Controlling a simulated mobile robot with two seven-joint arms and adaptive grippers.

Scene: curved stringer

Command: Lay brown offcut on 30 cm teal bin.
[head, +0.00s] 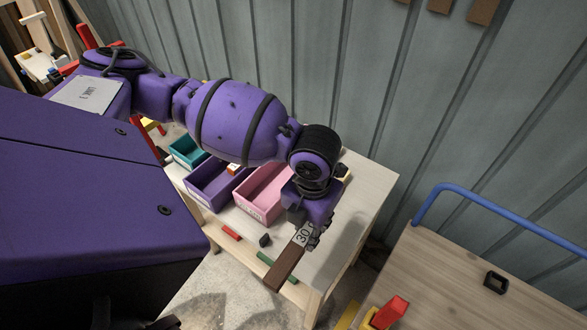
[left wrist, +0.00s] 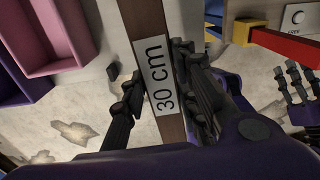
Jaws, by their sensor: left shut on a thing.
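The brown offcut (head: 284,270) is a long bar with a white label reading "30 cm" in the left wrist view (left wrist: 144,22). My left gripper (head: 310,238) is shut on it, with dark fingers on both sides of the label in the left wrist view (left wrist: 165,85). The offcut is above the table's front edge, to the right of the bins. The teal bin (head: 186,154) stands at the far left of the bin row, apart from the offcut; my arm partly covers that row. A dark fingered hand, apparently my right gripper (left wrist: 296,82), shows at the right of the left wrist view; its opening is unclear.
A purple bin (head: 205,196) and a pink bin (head: 259,206) stand beside the teal one on the pale table (head: 372,185). Red (head: 231,233), dark and green (head: 277,268) pieces lie near its front. A wooden cart (head: 450,275) with a blue handle is at the right.

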